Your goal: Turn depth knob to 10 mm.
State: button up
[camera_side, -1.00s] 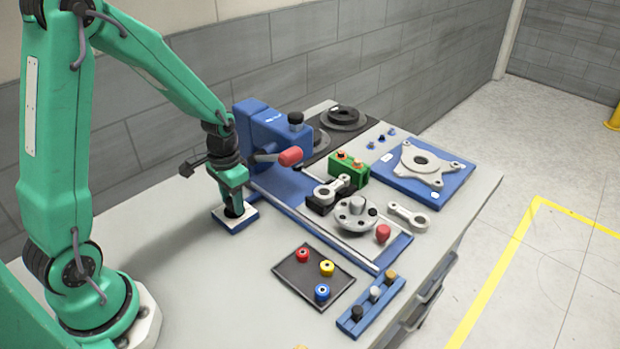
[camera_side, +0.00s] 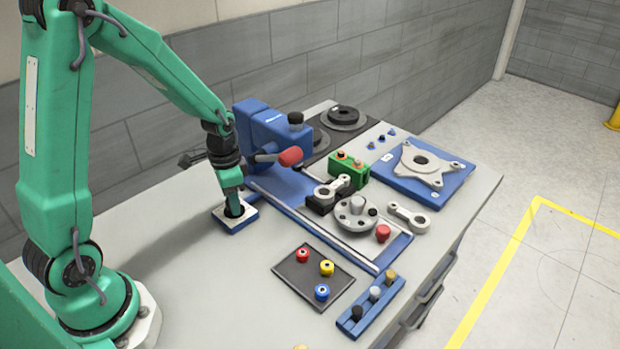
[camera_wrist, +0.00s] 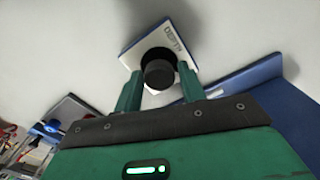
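The depth knob is a black round knob on a white-topped square plate with a blue base (camera_side: 240,225), at the near left end of the blue fixture in the side view. In the wrist view, the black knob (camera_wrist: 158,73) stands on its plate (camera_wrist: 135,48), which bears the word DEPTH. My gripper (camera_side: 234,205) points straight down over the knob. In the wrist view, my gripper (camera_wrist: 160,75) has one finger on each side of the knob, with narrow gaps showing. No scale reading or pointer mark is legible.
A blue machine block (camera_side: 262,125) with a red-ended lever (camera_side: 290,156) stands close right of my gripper. A dark tray (camera_side: 300,280) with coloured knobs lies toward the front. The grey table left of the depth plate is clear.

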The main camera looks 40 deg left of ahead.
jog(key=shift+w+d, duration=0.1)
jog(key=shift+w, duration=0.05)
jog(key=shift+m, duration=1.7)
jog(key=shift+r+m, duration=0.1)
jog(key=shift+m, duration=0.3)
jog(key=shift+m, duration=1.3)
jog(key=m, duration=0.2)
jog(key=shift+m, duration=0.3)
jog(key=shift+s+m, duration=0.2)
jog(key=shift+m, duration=0.3)
